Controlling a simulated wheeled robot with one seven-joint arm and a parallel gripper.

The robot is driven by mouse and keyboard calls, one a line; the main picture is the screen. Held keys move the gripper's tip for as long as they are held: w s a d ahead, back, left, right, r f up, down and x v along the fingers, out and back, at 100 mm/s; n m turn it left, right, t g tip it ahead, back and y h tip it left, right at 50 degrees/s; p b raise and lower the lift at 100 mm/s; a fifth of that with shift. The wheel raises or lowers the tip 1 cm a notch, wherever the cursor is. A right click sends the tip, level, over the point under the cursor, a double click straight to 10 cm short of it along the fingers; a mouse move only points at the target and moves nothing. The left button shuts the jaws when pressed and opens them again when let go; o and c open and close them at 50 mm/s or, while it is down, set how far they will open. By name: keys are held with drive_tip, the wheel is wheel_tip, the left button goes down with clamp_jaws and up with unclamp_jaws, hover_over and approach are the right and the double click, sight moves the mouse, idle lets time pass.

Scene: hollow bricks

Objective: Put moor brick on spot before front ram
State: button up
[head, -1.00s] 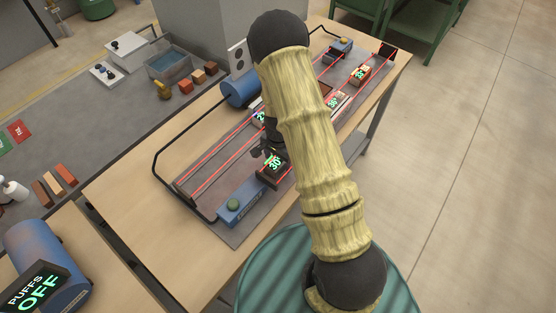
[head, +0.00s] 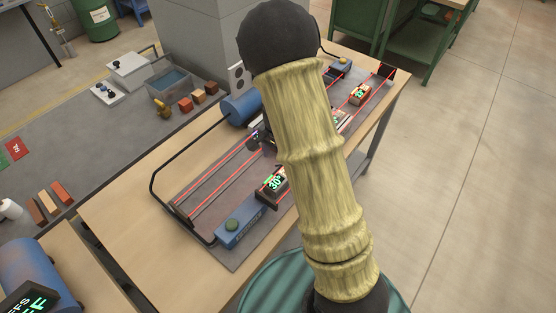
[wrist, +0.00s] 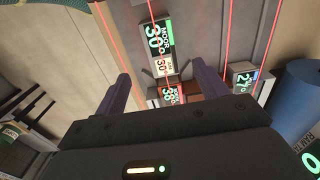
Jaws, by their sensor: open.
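A dark block with a green display reading 30 (head: 273,185) sits on the track beside the blue front ram unit (head: 240,227) in the head view. A second green display (wrist: 169,96) lies partly behind my gripper's body, beside a reddish-brown surface (wrist: 194,88); which of these is the moor brick's own surface I cannot tell. My gripper (wrist: 160,71) is open, its two dark fingers apart on either side of these displays. My arm hides much of it in the head view.
Red lines run along the track. Another display reading 27 (wrist: 244,80) stands right of my gripper, near a blue cylinder (wrist: 300,92). A brick with a display (head: 360,94) sits farther along the track. Loose bricks (head: 186,104) and a blue tray (head: 171,83) lie on the left bench.

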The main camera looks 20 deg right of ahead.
idle(0.4)
drive_tip(key=s+r+n+t, duration=0.2)
drive_tip(key=s+r+n, duration=0.8)
drive_tip(key=s, duration=0.4)
drive_tip(key=shift+s+r+n+t, duration=0.2)
drive_tip(key=shift+r+n+t, duration=0.15)
drive_tip(key=shift+r, duration=0.5)
idle(0.8)
